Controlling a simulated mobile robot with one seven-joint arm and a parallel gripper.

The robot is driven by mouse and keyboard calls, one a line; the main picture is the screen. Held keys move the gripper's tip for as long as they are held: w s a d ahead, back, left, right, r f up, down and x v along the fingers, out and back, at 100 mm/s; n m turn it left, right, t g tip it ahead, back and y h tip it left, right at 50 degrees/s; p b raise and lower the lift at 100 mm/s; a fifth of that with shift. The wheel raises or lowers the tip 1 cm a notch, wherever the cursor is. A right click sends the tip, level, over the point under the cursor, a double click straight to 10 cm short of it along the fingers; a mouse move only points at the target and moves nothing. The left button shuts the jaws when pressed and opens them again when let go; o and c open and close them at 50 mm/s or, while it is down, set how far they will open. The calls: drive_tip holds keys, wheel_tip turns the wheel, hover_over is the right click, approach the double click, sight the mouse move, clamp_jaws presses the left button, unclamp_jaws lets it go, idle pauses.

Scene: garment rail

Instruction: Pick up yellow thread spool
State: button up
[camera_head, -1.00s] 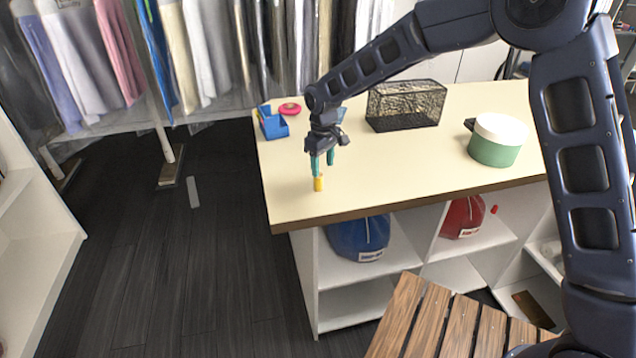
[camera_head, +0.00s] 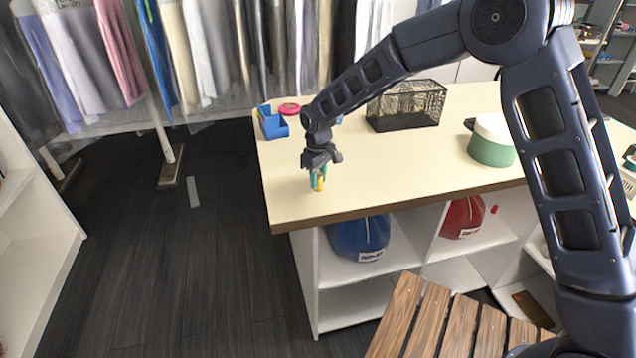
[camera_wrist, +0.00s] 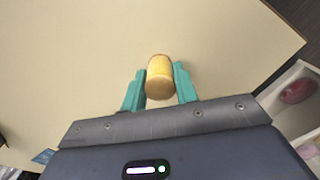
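The yellow thread spool (camera_head: 319,181) is on the cream tabletop (camera_head: 400,170) near the table's front left corner. In the wrist view the spool (camera_wrist: 159,77) sits between the teal fingertips of my gripper (camera_wrist: 160,84). The fingers are spread, one on each side of it, with a narrow gap showing on the right; the left finger is very close to it. In the head view my gripper (camera_head: 318,178) points down around the spool and partly hides it.
A blue holder (camera_head: 273,125) and a pink ring-shaped item (camera_head: 290,109) lie at the back left. A black mesh basket (camera_head: 405,105) stands behind, and a green tub with a white lid (camera_head: 491,145) stands to the right. Caps (camera_head: 360,236) sit on shelves below. The tabletop around the spool is clear.

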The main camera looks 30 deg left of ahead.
drive_tip(key=shift+c, duration=1)
